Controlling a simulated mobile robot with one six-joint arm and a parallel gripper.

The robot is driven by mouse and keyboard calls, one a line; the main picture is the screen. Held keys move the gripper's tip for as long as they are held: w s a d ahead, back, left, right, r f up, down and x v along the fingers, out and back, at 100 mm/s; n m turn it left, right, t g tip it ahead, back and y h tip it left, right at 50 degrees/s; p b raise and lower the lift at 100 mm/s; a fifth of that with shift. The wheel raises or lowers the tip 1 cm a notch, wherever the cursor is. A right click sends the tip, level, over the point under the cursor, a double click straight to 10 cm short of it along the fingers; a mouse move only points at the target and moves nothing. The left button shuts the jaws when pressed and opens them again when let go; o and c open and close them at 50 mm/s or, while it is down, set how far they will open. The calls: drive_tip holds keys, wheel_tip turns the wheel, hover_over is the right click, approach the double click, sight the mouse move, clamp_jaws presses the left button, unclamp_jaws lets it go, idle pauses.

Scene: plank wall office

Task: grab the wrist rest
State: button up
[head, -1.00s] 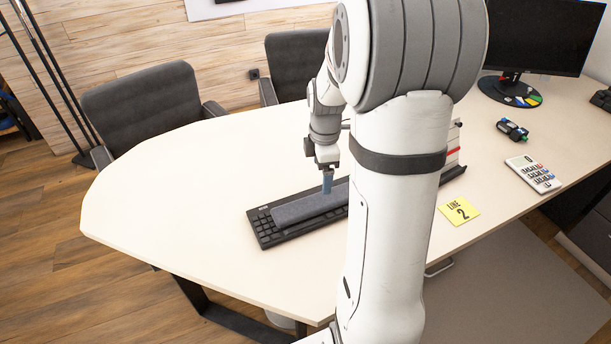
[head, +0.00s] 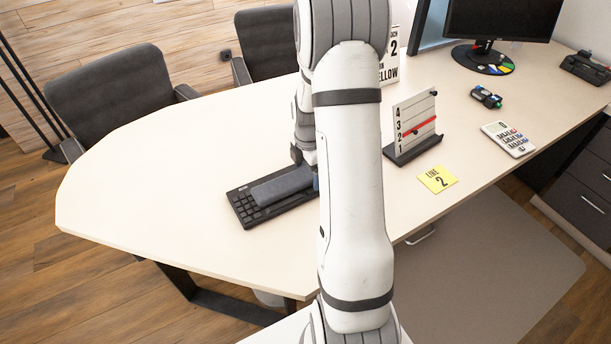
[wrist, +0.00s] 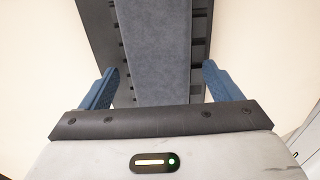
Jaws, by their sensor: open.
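The wrist rest (head: 281,187) is a long dark grey-blue padded bar lying on top of a black keyboard (head: 243,208) on the table. In the wrist view the wrist rest (wrist: 166,45) runs away from me between the two blue fingers of my gripper (wrist: 160,85). The fingers stand apart, one on each side of the rest and keyboard (wrist: 101,45), with gaps to the rest. In the head view my arm covers the right end of the keyboard and most of my gripper; a bit of blue finger (head: 316,180) shows at the rest's right end.
The pale table (head: 150,190) is clear to the left. Right of my arm are a numbered board on a black stand (head: 412,130), a yellow note (head: 437,179), a calculator (head: 508,138) and a monitor (head: 500,20). Grey chairs (head: 115,95) stand behind the table.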

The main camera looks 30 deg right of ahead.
drive_tip(key=shift+c, duration=0.2)
drive_tip(key=c, duration=1.2)
drive_tip(key=shift+o, duration=0.2)
